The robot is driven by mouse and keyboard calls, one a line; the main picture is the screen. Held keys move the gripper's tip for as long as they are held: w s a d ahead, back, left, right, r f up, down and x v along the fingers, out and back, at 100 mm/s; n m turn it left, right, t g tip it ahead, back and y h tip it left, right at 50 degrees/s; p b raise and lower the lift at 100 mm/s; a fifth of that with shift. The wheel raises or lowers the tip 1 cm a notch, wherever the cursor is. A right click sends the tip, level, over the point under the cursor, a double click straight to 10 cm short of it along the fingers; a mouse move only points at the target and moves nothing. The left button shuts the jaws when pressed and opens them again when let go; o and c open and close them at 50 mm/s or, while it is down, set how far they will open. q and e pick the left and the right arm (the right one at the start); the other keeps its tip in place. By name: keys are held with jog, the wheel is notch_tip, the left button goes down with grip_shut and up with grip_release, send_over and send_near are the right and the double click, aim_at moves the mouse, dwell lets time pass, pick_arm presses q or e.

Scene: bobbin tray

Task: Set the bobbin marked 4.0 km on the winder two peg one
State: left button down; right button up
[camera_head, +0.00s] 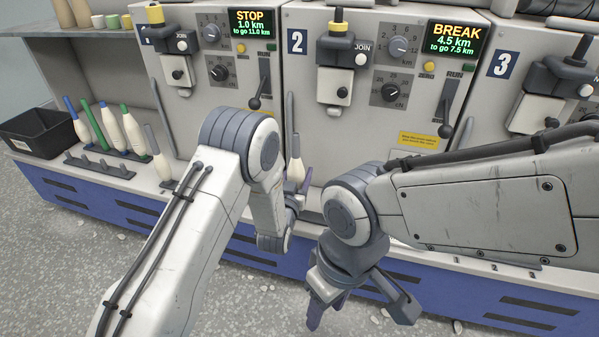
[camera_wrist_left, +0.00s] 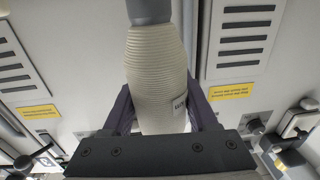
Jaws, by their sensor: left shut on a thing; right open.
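A cream bobbin with a grey tube tip (camera_head: 296,170) stands upright in my left gripper (camera_head: 293,203), in front of winder two (camera_head: 299,75). In the left wrist view the bobbin (camera_wrist_left: 157,75) sits between the two fingers, with a small label on its side, too small to read. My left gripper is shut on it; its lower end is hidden. My right gripper (camera_head: 360,308) is open and empty, pointing down in front of the blue base. Winder two's display reads BREAK, 4.5 km, to go 7.5 km. Its peg one cannot be made out behind my arms.
A peg rail (camera_head: 98,166) at the left has several bare pegs. Bobbins with blue, green and grey tips stand behind it on the ledge. A black bin (camera_head: 38,135) is at far left. Winder one (camera_head: 195,20) reads STOP. My right arm covers much of the right ledge.

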aim_at(299, 185)
pick_arm(q)
jog(key=shift+f+b, duration=1)
jog(key=shift+f, duration=0.7)
jog(key=shift+f+b, duration=0.5)
jog(key=shift+f, duration=0.05)
jog(key=shift+c, duration=2.3)
grip_release()
jog(key=shift+p+v, duration=0.3)
jog(key=shift+v, duration=5.2)
